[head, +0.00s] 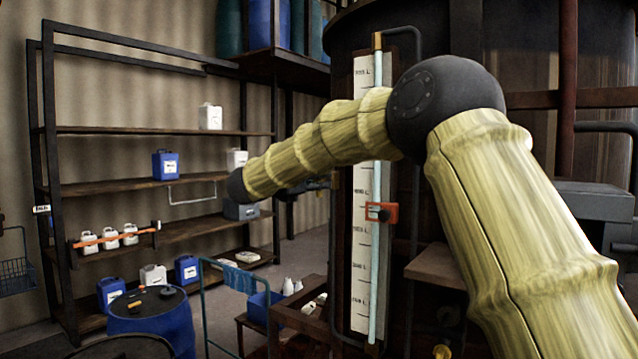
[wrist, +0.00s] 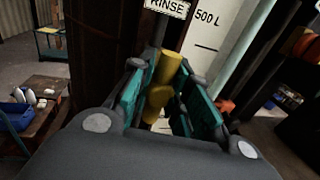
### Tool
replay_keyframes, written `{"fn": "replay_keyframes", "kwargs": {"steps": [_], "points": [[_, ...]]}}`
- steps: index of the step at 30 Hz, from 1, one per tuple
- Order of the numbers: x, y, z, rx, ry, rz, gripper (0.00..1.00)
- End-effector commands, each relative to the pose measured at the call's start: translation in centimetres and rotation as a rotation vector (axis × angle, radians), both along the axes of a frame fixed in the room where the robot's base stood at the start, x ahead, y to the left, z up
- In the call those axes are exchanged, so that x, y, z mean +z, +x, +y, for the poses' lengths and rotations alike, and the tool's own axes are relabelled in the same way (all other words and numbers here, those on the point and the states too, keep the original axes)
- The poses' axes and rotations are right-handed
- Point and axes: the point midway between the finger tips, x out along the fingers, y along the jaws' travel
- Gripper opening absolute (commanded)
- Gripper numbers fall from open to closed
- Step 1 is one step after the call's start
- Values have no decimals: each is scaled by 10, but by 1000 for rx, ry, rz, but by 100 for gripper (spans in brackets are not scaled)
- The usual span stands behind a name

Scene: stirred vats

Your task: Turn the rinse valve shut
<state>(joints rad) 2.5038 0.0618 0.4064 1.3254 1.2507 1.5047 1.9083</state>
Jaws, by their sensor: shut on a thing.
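The rinse valve's yellow handle (wrist: 160,95) shows in the wrist view below a white sign (wrist: 168,7) reading RINSE. My gripper (wrist: 166,76) has its teal-padded fingers on either side of the handle and is shut on it. The handle runs lengthwise between the fingers, its far end near the fingertips. The valve body behind it is mostly hidden by the fingers. In the head view my arm bends across the picture, and I cannot make out the valve or the gripper there.
A tall white level gauge (head: 362,270) with an orange marker (head: 381,212) stands on the dark vat (head: 350,40). Shelves (head: 150,182) with jugs stand at the left. A blue drum (head: 150,325) and a teal cart (head: 225,290) are at the lower left.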

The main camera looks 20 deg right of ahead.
Motion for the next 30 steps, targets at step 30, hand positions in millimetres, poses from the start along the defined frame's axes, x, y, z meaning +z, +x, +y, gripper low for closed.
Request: {"fn": "replay_keyframes", "kwargs": {"steps": [30], "points": [[-10, -2, -3, -5, 175, -218, 0]]}}
